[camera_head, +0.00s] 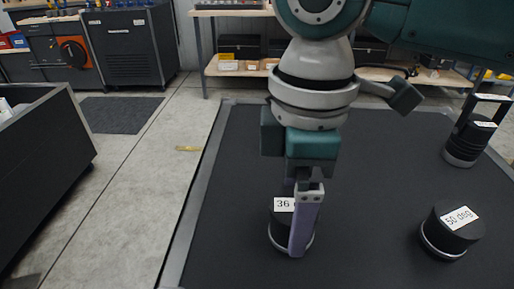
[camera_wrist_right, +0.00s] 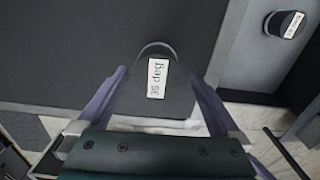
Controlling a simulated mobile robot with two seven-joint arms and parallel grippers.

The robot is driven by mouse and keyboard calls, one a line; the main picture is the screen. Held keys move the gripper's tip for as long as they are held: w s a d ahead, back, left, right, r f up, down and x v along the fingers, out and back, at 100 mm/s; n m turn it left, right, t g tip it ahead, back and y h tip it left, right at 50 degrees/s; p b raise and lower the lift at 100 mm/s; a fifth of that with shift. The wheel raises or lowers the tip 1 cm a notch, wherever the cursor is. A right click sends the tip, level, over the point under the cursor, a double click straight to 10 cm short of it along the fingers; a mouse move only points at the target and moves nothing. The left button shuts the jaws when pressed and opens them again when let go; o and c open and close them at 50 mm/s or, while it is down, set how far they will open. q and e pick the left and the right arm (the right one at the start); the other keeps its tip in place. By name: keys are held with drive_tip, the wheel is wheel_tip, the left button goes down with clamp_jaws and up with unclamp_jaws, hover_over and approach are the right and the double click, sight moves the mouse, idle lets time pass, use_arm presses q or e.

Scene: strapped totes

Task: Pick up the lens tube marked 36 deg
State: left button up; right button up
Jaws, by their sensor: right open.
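The lens tube marked 36 deg (camera_head: 278,233) is a short black cylinder with a pale ring near its base and a white label on top. It stands upright on the dark table top (camera_head: 370,190). My right gripper (camera_head: 300,240) comes down over it, one purple finger covering part of the tube and label. In the wrist view the tube (camera_wrist_right: 155,100) lies between the two spread fingers of the gripper (camera_wrist_right: 160,78), with its label readable. The gripper is open; whether a finger touches the tube I cannot tell. My left gripper is not in view.
A similar tube marked 50 deg (camera_head: 450,238) stands to the right. Another labelled dark tube (camera_head: 466,145) stands at the far right, its label unreadable. A labelled tube (camera_wrist_right: 284,24) shows at the wrist view's top right. A dark bin (camera_head: 45,165) stands left, beyond open floor.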

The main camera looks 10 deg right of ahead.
wheel_tip(320, 180, down, 4)
drive_tip(key=shift+w+d+f, duration=0.1)
drive_tip(key=shift+w+f, duration=0.05)
drive_tip(key=shift+f, duration=0.1)
drive_tip(key=shift+c, duration=0.4)
drive_tip(key=c, duration=1.5)
drive_tip(key=shift+r, duration=0.1)
clamp_jaws()
drive_tip(key=shift+r, duration=0.1)
